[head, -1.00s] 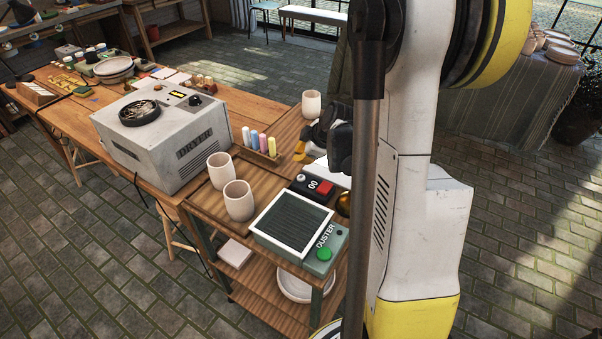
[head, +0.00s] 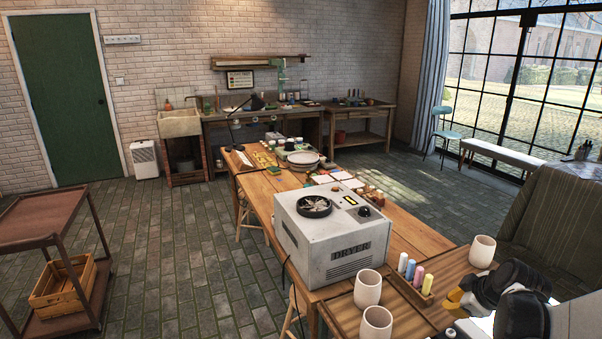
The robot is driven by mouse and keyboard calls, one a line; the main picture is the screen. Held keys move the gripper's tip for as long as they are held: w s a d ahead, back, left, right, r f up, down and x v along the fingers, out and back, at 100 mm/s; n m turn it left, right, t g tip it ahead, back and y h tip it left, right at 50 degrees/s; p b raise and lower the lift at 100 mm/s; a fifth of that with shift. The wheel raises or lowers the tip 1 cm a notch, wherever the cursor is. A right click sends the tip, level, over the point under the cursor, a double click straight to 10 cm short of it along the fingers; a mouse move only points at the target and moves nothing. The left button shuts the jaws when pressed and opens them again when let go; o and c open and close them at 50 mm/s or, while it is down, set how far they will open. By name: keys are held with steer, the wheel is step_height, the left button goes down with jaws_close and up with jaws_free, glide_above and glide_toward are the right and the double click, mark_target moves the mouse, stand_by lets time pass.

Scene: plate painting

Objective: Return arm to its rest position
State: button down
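My gripper (head: 457,300) shows at the lower right of the head view, with dark and yellow parts. It is beside the holder of coloured sticks and near a pale cup (head: 482,251). The black wrist joints (head: 508,283) behind it hide part of the tabletop. The fingers are too small and too covered to tell whether they are open or shut. I see nothing clearly held in them.
The white dryer (head: 332,236) stands on the wooden table (head: 412,232). Two more cups (head: 368,289) (head: 376,325) and coloured sticks (head: 413,271) are close to my gripper. A covered chair (head: 545,215) is at right. A brown cart (head: 55,235) stands at left, with open floor between.

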steer(key=s+a+r+m, duration=0.2)
steer(key=s+a+r, duration=0.25)
steer(key=a, duration=0.35)
steer(key=s+a+r+m, duration=0.2)
steer(key=s+a+r, duration=0.1)
steer(key=a+r, duration=0.3)
steer(key=s+a+m, duration=0.4)
steer(key=s+a, duration=0.5)
steer(key=s, duration=0.1)
steer(key=shift+s+a+r, duration=0.25)
steer(key=shift+r, duration=0.05)
steer(key=shift+d, duration=0.1)
